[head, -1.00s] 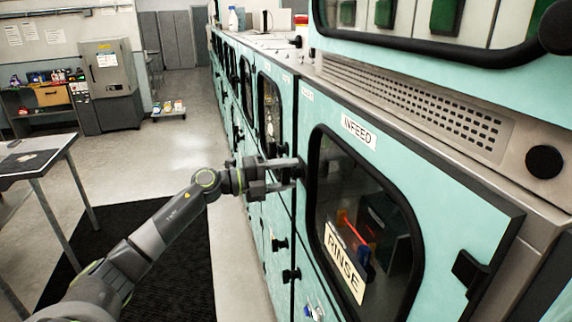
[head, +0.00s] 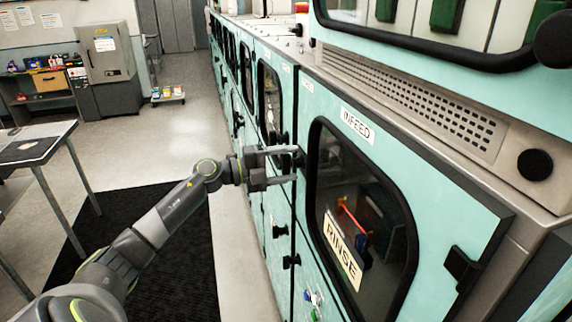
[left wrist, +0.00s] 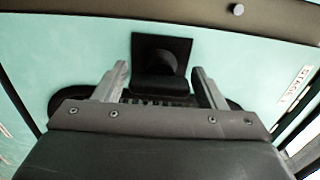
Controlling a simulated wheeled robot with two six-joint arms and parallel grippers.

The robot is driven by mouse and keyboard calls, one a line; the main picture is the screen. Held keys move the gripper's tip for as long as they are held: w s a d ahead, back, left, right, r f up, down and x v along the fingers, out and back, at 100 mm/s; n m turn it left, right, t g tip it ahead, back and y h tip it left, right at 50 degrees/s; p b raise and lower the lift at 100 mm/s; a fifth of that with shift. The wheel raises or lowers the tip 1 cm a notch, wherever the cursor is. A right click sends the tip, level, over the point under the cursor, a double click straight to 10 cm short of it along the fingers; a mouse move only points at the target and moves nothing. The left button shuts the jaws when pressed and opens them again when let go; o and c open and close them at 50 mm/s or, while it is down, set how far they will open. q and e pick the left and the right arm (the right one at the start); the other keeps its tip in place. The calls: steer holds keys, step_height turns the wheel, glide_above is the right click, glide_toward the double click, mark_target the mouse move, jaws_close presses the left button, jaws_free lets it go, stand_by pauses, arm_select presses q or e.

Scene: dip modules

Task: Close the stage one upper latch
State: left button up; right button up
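A black latch (left wrist: 160,62) on a square black plate is on a teal panel in the left wrist view. In the head view a dark latch (head: 299,157) shows at the fingertips, partly hidden by them. My left gripper (head: 297,165) is open, its two fingers spread with a gap. In the left wrist view its fingers (left wrist: 160,76) stand on both sides of the latch, apart from it. A label starting "STAGE" (left wrist: 296,88) is on the panel at right; its number is unreadable. My right gripper is not in view.
The teal machine has an INFEED door (head: 440,215) with a dark window and a RINSE sign (head: 343,250). Other black latches (head: 291,261) sit lower on the panels. A table (head: 35,140) stands at left. The floor (head: 130,160) left of the machine is open.

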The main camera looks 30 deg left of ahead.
arm_select(q)
steer(key=shift+o, duration=0.8)
steer(key=shift+s+a, duration=0.1)
steer(key=shift+s+a+f+b, duration=0.15)
steer(key=shift+s+a+b, duration=0.05)
steer(key=shift+b, duration=0.15)
steer(key=b+v, duration=0.3)
steer(key=v, duration=1.3)
steer(key=shift+s+a+b, duration=0.2)
steer(key=shift+s+b, duration=0.05)
steer(key=shift+b, duration=0.15)
